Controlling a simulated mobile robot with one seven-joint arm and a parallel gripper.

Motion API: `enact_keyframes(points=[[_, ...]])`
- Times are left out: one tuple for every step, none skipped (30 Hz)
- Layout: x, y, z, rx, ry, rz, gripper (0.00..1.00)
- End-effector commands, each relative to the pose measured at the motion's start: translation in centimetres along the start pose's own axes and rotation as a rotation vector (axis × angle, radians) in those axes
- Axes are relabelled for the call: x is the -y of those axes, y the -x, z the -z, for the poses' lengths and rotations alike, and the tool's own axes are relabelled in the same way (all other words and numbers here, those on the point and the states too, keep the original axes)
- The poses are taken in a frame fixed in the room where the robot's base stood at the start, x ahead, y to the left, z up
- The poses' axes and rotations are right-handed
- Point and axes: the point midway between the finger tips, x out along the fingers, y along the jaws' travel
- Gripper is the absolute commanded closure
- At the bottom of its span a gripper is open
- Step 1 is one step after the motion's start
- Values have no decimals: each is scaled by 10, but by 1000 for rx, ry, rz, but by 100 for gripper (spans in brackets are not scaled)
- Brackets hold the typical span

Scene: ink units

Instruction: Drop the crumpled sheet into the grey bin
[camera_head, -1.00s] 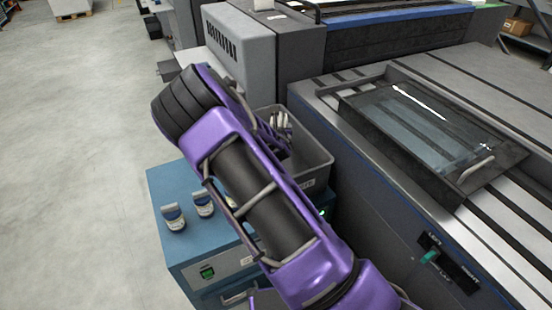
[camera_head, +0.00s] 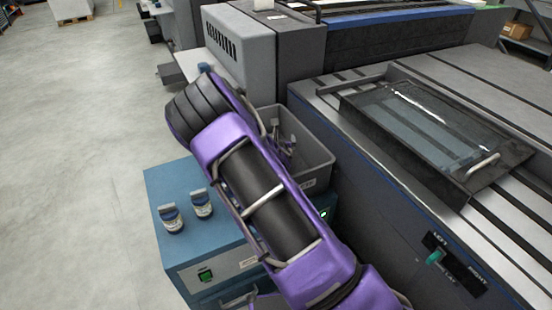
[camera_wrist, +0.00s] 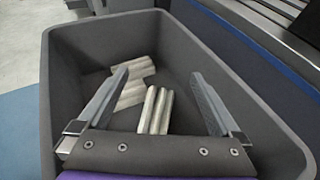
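The grey bin (camera_head: 313,158) stands on the blue cabinet beside the press, partly hidden behind my arm. In the wrist view the bin (camera_wrist: 75,72) fills most of the picture. The crumpled sheet (camera_wrist: 155,112) shows as pale, ridged pieces low inside the bin; I cannot tell whether they are one sheet or two. My gripper (camera_wrist: 160,75) is open and empty, its two fingers spread wide and pointing into the bin above the pale pieces. In the head view my gripper (camera_head: 283,145) is at the bin's opening, partly hidden by my arm.
Two small blue-capped containers, a left one (camera_head: 171,218) and a right one (camera_head: 201,203), stand on the blue cabinet (camera_head: 165,180). The grey press (camera_head: 400,220) with a dark-framed glass panel (camera_head: 430,125) borders the bin on the right. Open floor lies left.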

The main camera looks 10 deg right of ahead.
Motion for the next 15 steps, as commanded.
enact_keyframes(points=[[0,0,0,0,0,0,0],[0,0,0,0,0,0,0],[0,0,0,0,0,0,0],[0,0,0,0,0,0,0],[0,1,0,-1,0,0,0],[0,3,0,-1,0,0,0],[0,5,0,-1,0,0,0],[-1,7,0,-1,1,-1,0],[-2,12,-1,-1,0,-2,0],[-2,16,-1,-1,0,-2,0],[-2,21,-1,-1,1,-2,0],[-2,29,-1,-1,2,-2,0],[-1,35,-1,-2,2,-1,0],[-2,43,-1,-2,2,-3,0],[-2,52,-2,-1,1,-3,0]])
